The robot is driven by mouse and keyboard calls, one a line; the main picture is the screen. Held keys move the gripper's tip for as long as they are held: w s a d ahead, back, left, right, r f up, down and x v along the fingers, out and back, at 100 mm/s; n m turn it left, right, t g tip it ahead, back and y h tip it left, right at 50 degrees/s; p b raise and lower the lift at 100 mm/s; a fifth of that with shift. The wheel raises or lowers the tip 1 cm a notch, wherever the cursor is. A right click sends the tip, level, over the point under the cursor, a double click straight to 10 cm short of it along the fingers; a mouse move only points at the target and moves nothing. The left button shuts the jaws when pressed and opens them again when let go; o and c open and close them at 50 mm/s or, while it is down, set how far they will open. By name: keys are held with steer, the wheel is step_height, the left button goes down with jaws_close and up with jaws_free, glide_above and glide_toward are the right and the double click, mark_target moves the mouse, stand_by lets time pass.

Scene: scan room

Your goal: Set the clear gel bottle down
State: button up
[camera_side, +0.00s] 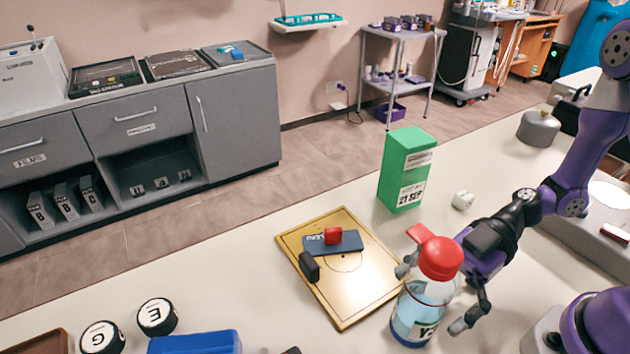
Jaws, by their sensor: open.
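The clear gel bottle (423,303) has a red cap, a white label and bluish contents. It stands upright on the pale table in the side view, at the right edge of a golden board. My gripper (432,298) is open around the bottle, with one finger at its left behind the cap and the other at its lower right. I cannot tell whether either finger touches the bottle.
The golden board (353,292) holds a dark blue block, a red piece and a black piece. Round lettered pots and a blue case (195,343) are at the front left.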

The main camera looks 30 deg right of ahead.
steer(key=c, duration=1.4)
steer(key=shift+r, duration=0.1)
